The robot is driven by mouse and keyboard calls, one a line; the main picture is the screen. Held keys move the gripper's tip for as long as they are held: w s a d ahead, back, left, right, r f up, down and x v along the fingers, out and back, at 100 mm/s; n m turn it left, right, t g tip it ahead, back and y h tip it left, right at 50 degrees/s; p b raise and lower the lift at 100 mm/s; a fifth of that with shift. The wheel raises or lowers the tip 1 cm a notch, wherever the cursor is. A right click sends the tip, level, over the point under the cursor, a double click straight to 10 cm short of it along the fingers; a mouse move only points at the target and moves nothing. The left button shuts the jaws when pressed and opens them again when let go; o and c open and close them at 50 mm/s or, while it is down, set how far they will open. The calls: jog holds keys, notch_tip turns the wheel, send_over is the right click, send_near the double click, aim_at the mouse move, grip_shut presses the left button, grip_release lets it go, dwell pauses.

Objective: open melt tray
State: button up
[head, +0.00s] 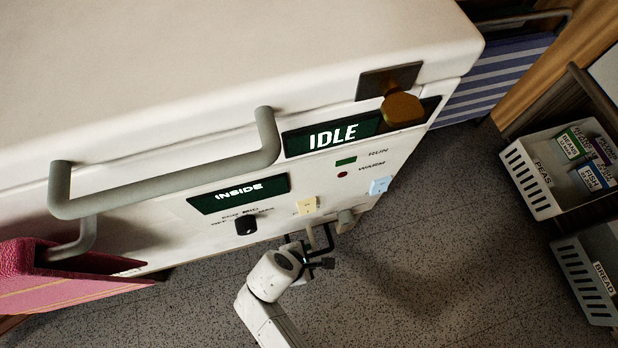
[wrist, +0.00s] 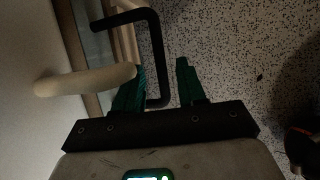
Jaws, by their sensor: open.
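A white chest appliance (head: 200,60) fills the left and top of the head view. A dark U-shaped handle (wrist: 155,35) shows in the wrist view, low on its front; it also shows in the head view (head: 329,236). I cannot see a tray label or the tray body clearly. My gripper (head: 312,256) is just below the front panel, partly hidden by my arm. In the wrist view my gripper (wrist: 160,78) is open, with the handle's long bar between its green fingers. I cannot tell whether either finger touches it. A pale rounded bar (wrist: 85,80) lies by the left finger.
A large grey lid handle (head: 170,180) juts out above the panel, with a brown latch (head: 402,110) at the right. A black knob (head: 246,225) sits on the panel. Labelled crates (head: 530,175) stand at the right. The speckled floor (head: 420,240) between is clear.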

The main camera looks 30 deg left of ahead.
jog(key=shift+w+f, duration=0.25)
jog(key=shift+f, duration=0.4)
jog(key=shift+d, duration=0.1)
jog(key=shift+c, duration=0.4)
grip_shut()
